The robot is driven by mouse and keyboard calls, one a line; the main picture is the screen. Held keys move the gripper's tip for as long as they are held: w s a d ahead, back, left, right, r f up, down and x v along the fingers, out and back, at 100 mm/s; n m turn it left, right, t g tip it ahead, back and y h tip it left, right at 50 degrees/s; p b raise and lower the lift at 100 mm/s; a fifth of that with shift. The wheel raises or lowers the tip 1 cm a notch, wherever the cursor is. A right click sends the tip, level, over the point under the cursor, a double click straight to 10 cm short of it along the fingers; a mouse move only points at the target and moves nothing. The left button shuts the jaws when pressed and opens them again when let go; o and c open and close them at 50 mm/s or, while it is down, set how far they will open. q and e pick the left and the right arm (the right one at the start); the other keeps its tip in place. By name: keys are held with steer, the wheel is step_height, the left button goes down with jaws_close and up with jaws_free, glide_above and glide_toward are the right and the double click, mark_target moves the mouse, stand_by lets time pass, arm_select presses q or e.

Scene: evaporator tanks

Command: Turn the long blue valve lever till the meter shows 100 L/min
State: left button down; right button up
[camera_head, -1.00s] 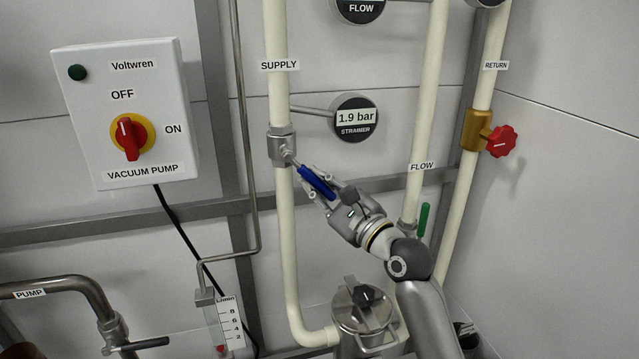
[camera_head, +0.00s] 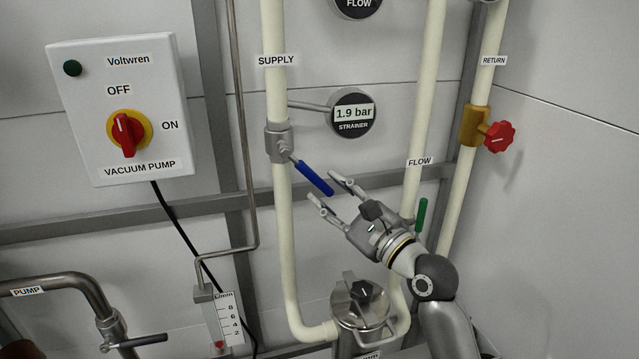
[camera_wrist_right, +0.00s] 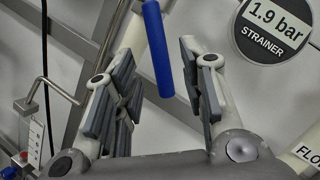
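The long blue valve lever (camera_head: 314,178) sits on the valve of the supply pipe (camera_head: 279,143) and slants down to the right. My right gripper (camera_head: 323,187) is open, just below and right of the lever's free end. In the right wrist view the blue lever (camera_wrist_right: 157,48) shows ahead, between the line of the two open fingers (camera_wrist_right: 160,90), not gripped. The flow meter (camera_head: 357,5) at the top is cut off, so its reading is hidden. My left gripper is not in view.
The strainer gauge (camera_head: 352,113) reads 1.9 bar. A green lever (camera_head: 421,216) is on the flow pipe and a red knob (camera_head: 498,137) on the return pipe. The vacuum pump box (camera_head: 120,110) hangs at left. A strainer pot (camera_head: 361,303) stands below my right gripper.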

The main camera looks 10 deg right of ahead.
steer(key=v, duration=0.7)
stand_by(0.3)
